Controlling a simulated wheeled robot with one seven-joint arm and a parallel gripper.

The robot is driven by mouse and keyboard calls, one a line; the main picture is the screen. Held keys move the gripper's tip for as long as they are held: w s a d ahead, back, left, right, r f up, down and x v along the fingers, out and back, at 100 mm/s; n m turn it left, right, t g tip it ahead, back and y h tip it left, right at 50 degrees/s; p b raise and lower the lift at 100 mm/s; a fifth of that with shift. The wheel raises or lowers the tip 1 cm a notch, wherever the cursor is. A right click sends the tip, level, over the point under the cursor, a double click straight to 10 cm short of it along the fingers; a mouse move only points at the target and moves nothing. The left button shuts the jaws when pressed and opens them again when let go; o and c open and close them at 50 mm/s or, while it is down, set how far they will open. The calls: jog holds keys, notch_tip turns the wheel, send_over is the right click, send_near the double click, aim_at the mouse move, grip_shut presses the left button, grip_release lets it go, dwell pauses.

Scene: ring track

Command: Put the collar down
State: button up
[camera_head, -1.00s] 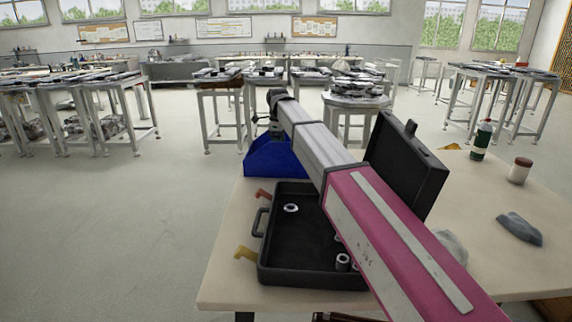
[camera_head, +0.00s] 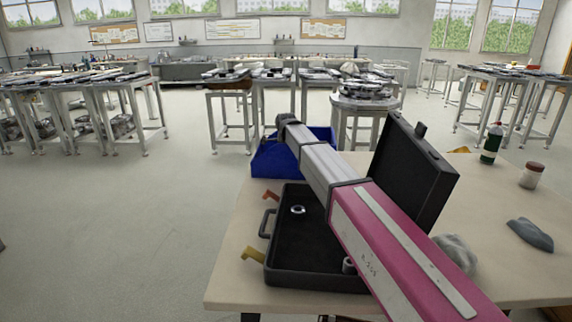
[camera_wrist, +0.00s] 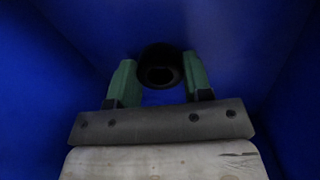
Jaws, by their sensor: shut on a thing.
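The collar (camera_wrist: 160,54), a dark round ring with a hole, is between the two green fingers of my gripper (camera_wrist: 160,82) in the wrist view. My gripper is shut on it. Blue walls surround them, so both are down inside the blue bin (camera_head: 268,163), which stands at the far left of the table in the head view. There, the gripper and collar are hidden behind my arm and the bin. I cannot tell whether the collar touches the bin floor.
An open black case (camera_head: 283,240) lies in front of the bin, holding a metal ring (camera_head: 298,209) and a small cylinder (camera_head: 348,265); its raised lid (camera_head: 415,180) stands right of my arm. A bottle (camera_head: 491,144), a jar (camera_head: 533,175) and grey cloths (camera_head: 530,234) sit on the right.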

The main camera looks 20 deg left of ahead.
jog(key=o, duration=1)
notch_tip(320, 180, up, 12)
jog(key=shift+r, duration=0.15)
